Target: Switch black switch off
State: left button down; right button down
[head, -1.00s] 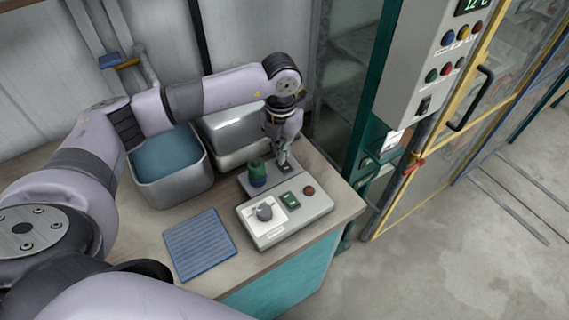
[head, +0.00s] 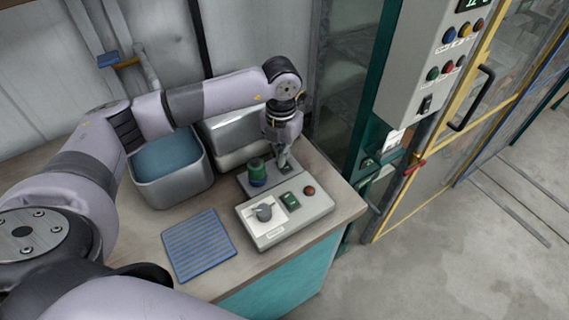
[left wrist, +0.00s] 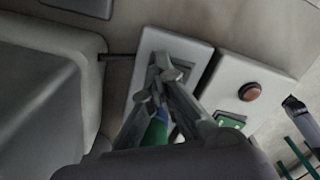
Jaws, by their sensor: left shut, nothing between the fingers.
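My left gripper (head: 285,163) is shut and empty, pointing down over a flat grey plate on the bench. In the left wrist view its fingertips (left wrist: 164,72) lie over the plate's darker inset panel (left wrist: 180,47) and hide part of it. I cannot tell whether they touch it, and no clear black switch shows there. A green and blue cylinder (head: 257,173) stands on the plate beside the gripper. A black rocker switch (head: 426,104) sits on the grey wall cabinet at the right, well away from the gripper. My right gripper is not in view.
A control box with a grey knob (head: 264,212), green switch (head: 290,200) and red button (head: 309,191) lies in front of the plate. A blue ribbed mat (head: 199,245) and grey bin (head: 172,193) are to the left. The bench edge is near on the right.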

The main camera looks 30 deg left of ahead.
pick_arm(q)
jog(key=shift+r+p, duration=0.6)
jog(key=shift+r, duration=0.2)
jog(key=shift+r+p, duration=1.45)
jog(key=shift+r, duration=1.15)
